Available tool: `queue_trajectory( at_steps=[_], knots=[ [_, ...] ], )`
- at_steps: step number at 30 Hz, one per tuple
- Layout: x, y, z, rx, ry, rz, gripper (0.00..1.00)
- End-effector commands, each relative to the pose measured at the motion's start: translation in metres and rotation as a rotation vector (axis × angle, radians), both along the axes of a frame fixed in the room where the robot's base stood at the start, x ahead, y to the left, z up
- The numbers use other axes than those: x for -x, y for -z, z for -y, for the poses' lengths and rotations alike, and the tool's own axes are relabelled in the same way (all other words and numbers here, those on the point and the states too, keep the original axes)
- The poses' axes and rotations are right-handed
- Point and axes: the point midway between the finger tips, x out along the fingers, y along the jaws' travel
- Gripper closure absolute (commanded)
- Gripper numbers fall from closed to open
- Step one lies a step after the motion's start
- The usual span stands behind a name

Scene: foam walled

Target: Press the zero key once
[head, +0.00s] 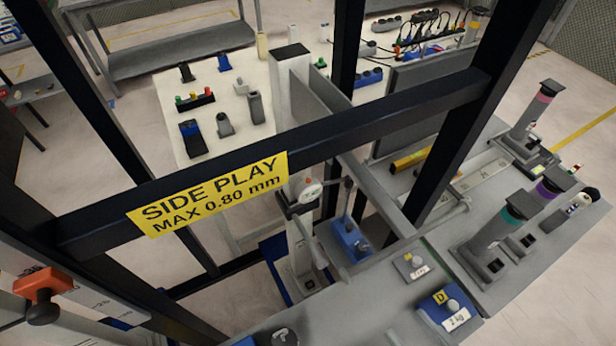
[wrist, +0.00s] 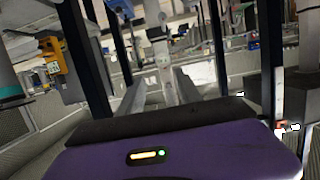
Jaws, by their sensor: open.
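The zero key cannot be made out in either view. In the head view, a round-faced gauge (head: 308,190) sits on an upright stand behind a dark frame bar, and any keys on it are too small to tell. A small lit yellow-green panel (head: 538,168) is at the right, and I cannot tell whether it has keys. In the wrist view, my gripper (wrist: 158,86) shows as two grey fingers, apart, with nothing visibly held between them. They extend beyond a purple housing with a lit orange strip. My gripper cannot be picked out in the head view.
A dark frame with a yellow "SIDE PLAY MAX 0.80 mm" sign (head: 210,193) crosses the head view. Dark posts (wrist: 84,60) flank my gripper.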

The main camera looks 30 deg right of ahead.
Motion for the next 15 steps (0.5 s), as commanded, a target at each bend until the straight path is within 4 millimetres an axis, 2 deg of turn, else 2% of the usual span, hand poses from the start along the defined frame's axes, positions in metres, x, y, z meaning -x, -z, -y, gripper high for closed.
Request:
queue_trajectory(
  at_steps=[1,6,15],
  knots=[
    [0.0000,-0.0001,0.0000,0.000,0.000,0.000,0.68],
    [-0.0001,-0.0001,0.0000,0.000,0.000,0.000,1.00],
    [-0.0001,-0.0001,0.0000,0.000,0.000,0.000,1.00]
  ],
)
